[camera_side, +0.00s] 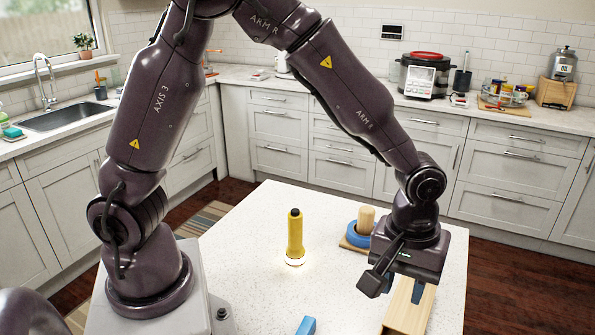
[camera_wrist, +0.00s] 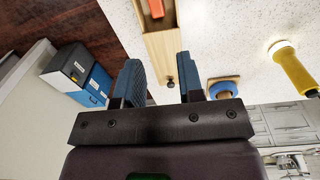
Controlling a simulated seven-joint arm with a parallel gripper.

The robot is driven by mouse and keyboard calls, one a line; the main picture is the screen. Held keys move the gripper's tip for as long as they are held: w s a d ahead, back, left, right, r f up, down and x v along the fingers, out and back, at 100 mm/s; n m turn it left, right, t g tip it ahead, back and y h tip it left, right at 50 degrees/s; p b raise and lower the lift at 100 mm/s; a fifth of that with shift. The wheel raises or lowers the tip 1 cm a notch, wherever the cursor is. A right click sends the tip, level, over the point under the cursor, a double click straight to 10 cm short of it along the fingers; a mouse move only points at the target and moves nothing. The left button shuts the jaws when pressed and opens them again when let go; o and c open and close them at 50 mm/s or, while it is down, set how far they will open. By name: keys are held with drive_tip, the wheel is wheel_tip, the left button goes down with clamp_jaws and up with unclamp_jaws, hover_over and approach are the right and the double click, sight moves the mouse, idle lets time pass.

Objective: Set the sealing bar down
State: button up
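My gripper (camera_side: 404,288) is at the right of the table in the side view, pointing down over a long wooden box. In the wrist view its two blue fingers (camera_wrist: 160,70) are apart, with nothing held between them. An orange-red block (camera_wrist: 156,8) lies in the box. I cannot make out anything that is clearly a sealing bar.
A lit yellow flashlight (camera_side: 295,235) stands on its lens mid-table. A blue ring (camera_side: 360,236) lies around a wooden peg (camera_side: 366,217) behind my gripper. A blue block (camera_side: 307,325) is at the front edge. The table's left side is clear.

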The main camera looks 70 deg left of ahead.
drive_tip(key=s+a+r+m+t, duration=0.5)
drive_tip(key=s+a+r+m, duration=0.3)
drive_tip(key=s+a+r, duration=0.5)
drive_tip(key=v, duration=0.4)
drive_tip(key=shift+r, duration=0.35)
drive_tip(key=shift+s+a, duration=0.1)
drive_tip(key=shift+a, duration=0.05)
